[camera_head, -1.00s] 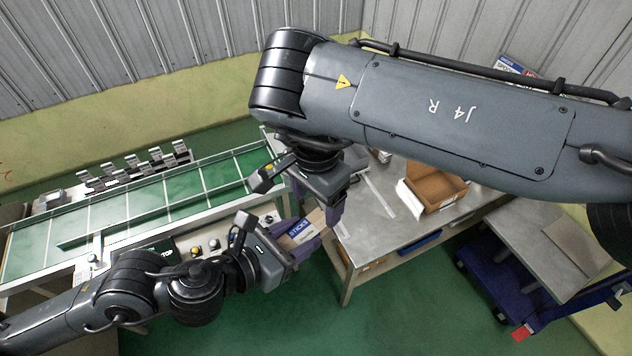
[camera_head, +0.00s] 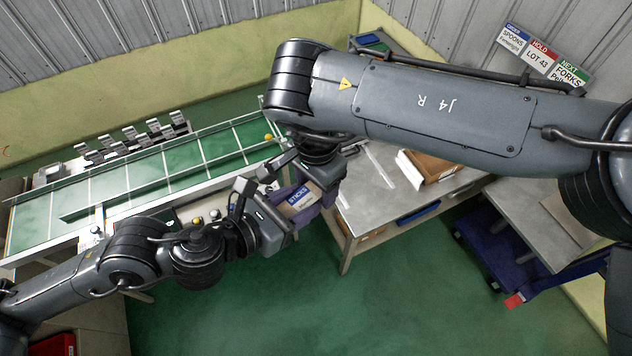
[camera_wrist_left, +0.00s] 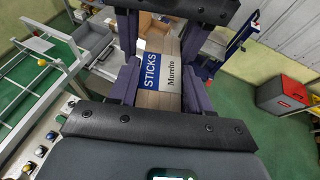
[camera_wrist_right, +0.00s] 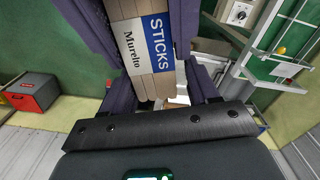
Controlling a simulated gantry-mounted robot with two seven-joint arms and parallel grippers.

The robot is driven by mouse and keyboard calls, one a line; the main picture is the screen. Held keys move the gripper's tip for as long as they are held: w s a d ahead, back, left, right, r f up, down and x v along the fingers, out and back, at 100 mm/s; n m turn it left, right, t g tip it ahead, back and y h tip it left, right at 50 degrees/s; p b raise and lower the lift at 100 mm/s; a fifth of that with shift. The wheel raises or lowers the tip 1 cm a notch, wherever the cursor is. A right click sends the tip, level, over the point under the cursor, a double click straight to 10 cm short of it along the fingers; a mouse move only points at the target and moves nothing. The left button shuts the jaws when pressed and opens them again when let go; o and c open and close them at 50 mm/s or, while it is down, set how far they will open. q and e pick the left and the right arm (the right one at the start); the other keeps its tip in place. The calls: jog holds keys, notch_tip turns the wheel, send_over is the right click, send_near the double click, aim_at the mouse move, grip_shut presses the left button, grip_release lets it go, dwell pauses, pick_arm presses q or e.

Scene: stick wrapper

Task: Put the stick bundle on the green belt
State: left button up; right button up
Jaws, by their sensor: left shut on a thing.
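The stick bundle (camera_head: 301,199) is a brown pack with a blue-and-white "STICKS" label, held in the air between my two grippers, between the belt and the table. My left gripper (camera_head: 290,211) is shut on it; the label shows between the fingers in the left wrist view (camera_wrist_left: 158,72). My right gripper (camera_head: 318,190) faces it from the other side. In the right wrist view the bundle (camera_wrist_right: 148,45) lies between the fingers, but its grip is unclear. The green belt (camera_head: 185,158) lies left of the bundle, with white cross lines and rails.
A metal table (camera_head: 378,210) with a cardboard box (camera_head: 428,166) stands right of the grippers. A control panel with buttons (camera_wrist_left: 42,150) is along the belt's front. A blue cart (camera_head: 490,250) stands farther right. A red-and-grey case (camera_wrist_left: 283,95) is on the floor.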

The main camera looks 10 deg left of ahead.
pick_arm(q)
jog(key=shift+d, duration=0.1)
pick_arm(e)
jog(key=c, duration=0.5)
pick_arm(q)
jog(key=o, duration=0.6)
jog(key=shift+s, duration=0.1)
pick_arm(e)
jog(key=shift+a, duration=0.1)
jog(key=shift+c, duration=0.9)
pick_arm(q)
jog(key=o, duration=0.5)
jog(key=shift+o, duration=0.2)
